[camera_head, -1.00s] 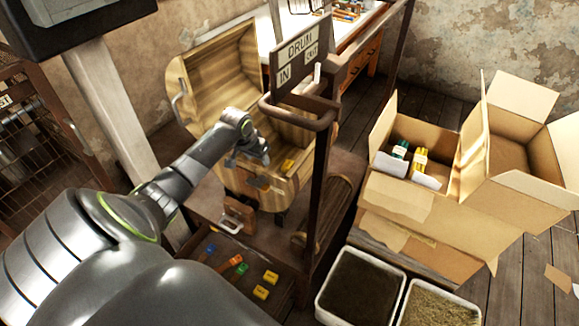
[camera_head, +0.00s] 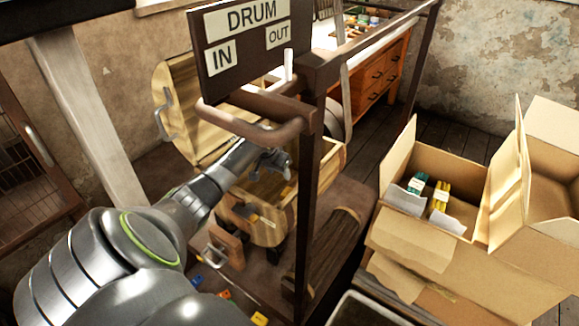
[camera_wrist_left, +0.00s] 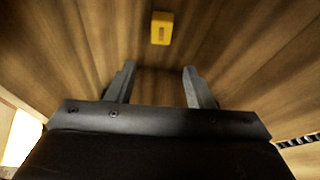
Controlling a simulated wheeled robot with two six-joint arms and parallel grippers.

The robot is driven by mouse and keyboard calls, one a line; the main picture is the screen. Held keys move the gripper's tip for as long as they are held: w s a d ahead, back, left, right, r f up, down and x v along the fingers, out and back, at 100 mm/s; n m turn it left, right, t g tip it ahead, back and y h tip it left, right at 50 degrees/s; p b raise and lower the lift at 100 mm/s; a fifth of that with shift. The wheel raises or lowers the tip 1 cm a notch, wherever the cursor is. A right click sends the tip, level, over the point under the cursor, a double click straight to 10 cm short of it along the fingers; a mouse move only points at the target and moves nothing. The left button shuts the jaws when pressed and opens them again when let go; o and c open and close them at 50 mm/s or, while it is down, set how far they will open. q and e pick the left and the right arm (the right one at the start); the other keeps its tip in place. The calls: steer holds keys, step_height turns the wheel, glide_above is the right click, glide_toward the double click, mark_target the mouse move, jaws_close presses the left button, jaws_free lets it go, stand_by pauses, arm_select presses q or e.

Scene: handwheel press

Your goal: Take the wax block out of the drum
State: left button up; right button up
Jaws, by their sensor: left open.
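The wooden drum (camera_head: 268,232) stands open, with its lid (camera_head: 186,105) swung up behind it. A yellow wax block (camera_wrist_left: 161,28) lies inside on the slatted wood, at the top of the left wrist view. In the head view only a small yellow patch shows inside the drum. My left gripper (camera_head: 272,163) is at the drum's mouth in the head view. In the left wrist view the gripper (camera_wrist_left: 161,85) is open and empty, its fingers pointing into the drum, with the block ahead of them and apart. My right gripper is not in view.
A DRUM IN/OUT sign (camera_head: 250,45) and a dark post (camera_head: 312,190) with a curved rail (camera_head: 255,128) stand close to my left arm. Several coloured blocks lie low in front. An open cardboard box (camera_head: 425,235) with bottles is at the right.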

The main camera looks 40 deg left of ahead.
arm_select(q)
steer(key=x, duration=0.3)
steer(key=b, duration=0.2)
glide_toward(288, 192)
steer(key=w+f, duration=0.1)
steer(key=shift+b+x, duration=0.45)
steer(key=shift+x, duration=0.65)
steer(key=shift+w+a+f, duration=0.1)
steer(key=shift+f, duration=0.2)
steer(key=shift+b+x, duration=0.85)
steer(key=shift+x, duration=0.2)
steer(key=shift+f, duration=0.4)
steer(key=shift+w+a+f+b, duration=0.1)
steer(key=shift+w+f+b, duration=0.05)
steer(key=shift+f+b, duration=0.5)
steer(key=shift+w+f+b, duration=0.1)
steer(key=shift+w+b, duration=0.05)
steer(key=shift+b, duration=0.15)
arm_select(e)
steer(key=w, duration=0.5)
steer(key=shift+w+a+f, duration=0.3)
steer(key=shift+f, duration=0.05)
